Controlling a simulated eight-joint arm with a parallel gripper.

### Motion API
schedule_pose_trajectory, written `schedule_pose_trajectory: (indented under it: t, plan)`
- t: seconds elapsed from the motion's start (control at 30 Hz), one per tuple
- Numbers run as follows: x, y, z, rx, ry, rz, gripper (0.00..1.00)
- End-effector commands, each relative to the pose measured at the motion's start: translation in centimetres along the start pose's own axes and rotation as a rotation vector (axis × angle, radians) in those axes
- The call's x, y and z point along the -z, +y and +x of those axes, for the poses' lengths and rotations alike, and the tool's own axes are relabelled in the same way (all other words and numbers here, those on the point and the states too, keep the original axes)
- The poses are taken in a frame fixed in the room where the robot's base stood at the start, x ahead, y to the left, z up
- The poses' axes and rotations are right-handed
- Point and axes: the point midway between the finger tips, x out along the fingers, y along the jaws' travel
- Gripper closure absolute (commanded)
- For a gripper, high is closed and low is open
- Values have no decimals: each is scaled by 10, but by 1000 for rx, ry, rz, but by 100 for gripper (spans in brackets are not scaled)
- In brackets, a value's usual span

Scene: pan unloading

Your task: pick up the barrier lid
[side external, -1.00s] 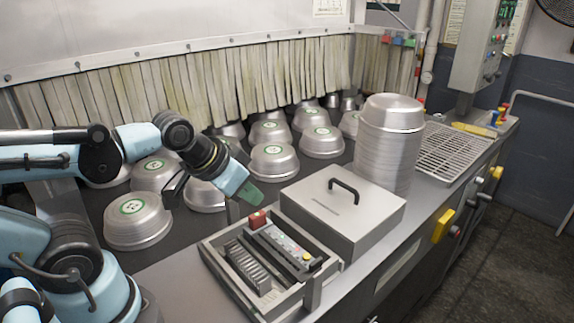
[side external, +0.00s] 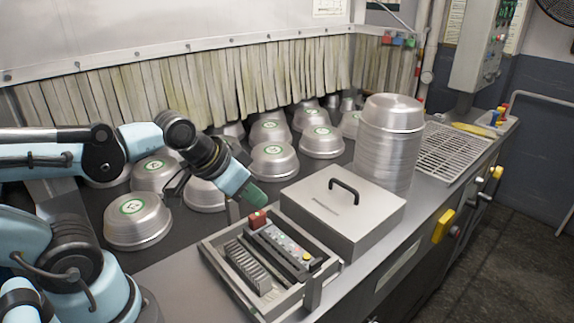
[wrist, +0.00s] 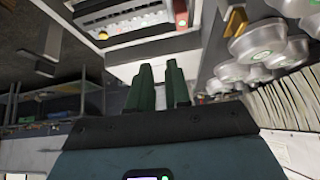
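The lid (side external: 372,213) is a flat, square grey metal cover with a black bar handle (side external: 344,187). It sits level on a low box on the counter, right of the middle in the side view. I take it as the barrier lid; I cannot make it out for certain in the wrist view. My gripper (side external: 254,197) is in the air left of the lid, behind the open tray, pointing down and right. In the wrist view its two green fingers (wrist: 161,84) stand apart with a narrow gap and nothing between them.
An open tray (side external: 222,270) with dark racks and a red block (side external: 258,219) lies in front of the lid. A tall stack of metal pans (side external: 385,150) stands behind it. Several upturned pans (side external: 137,221) fill the dark belt at the left. A wire rack (side external: 452,150) is at right.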

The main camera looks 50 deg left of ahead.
Motion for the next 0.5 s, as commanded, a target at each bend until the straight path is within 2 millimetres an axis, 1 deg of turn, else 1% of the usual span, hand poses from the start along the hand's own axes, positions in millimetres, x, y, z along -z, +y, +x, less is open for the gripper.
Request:
schedule_pose_trajectory:
  t: [0.17,0.37,0.5]
  plan:
    - [13,2,10,-60,16,192,82]
    - [34,5,26,-142,84,499,82]
    - [48,4,37,-177,160,716,82]
